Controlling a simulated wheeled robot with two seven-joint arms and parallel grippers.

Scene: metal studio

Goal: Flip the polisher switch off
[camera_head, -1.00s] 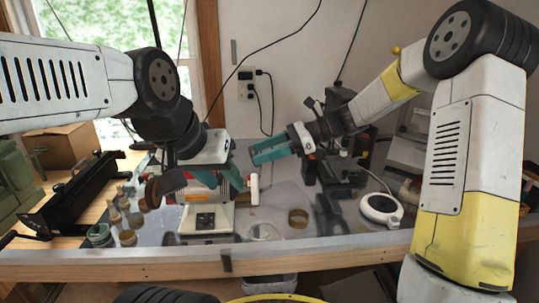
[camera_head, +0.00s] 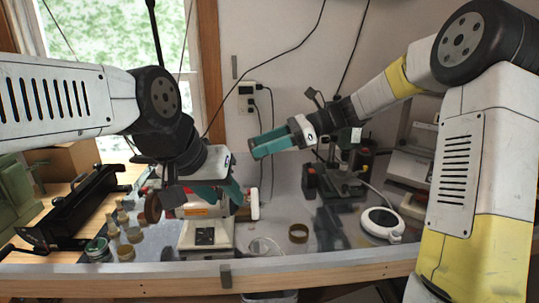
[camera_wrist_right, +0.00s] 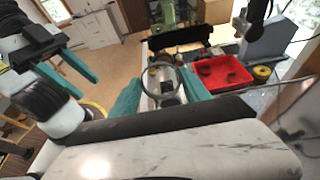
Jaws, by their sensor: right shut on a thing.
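The polisher stands on the table, with a white base (camera_head: 191,236) and a small black panel (camera_head: 204,236) on its front. Its brown wheel (camera_head: 153,208) is at left and a white end (camera_head: 254,206) is at right. My left gripper (camera_head: 220,194) hangs in front of and above its body, partly hiding it. Its teal fingers are apart in the right wrist view (camera_wrist_right: 72,76); I cannot tell whether it touches the polisher. My right gripper (camera_head: 258,147) is raised right of the polisher, shut on what looks like a thin dark-rimmed ring (camera_wrist_right: 184,76).
A brown ring (camera_head: 298,233) and a white round device (camera_head: 382,222) lie to the right. A black stand (camera_head: 345,180) is behind them. Small jars (camera_head: 112,228) stand left of the polisher. A red tray (camera_wrist_right: 222,72) shows in the right wrist view.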

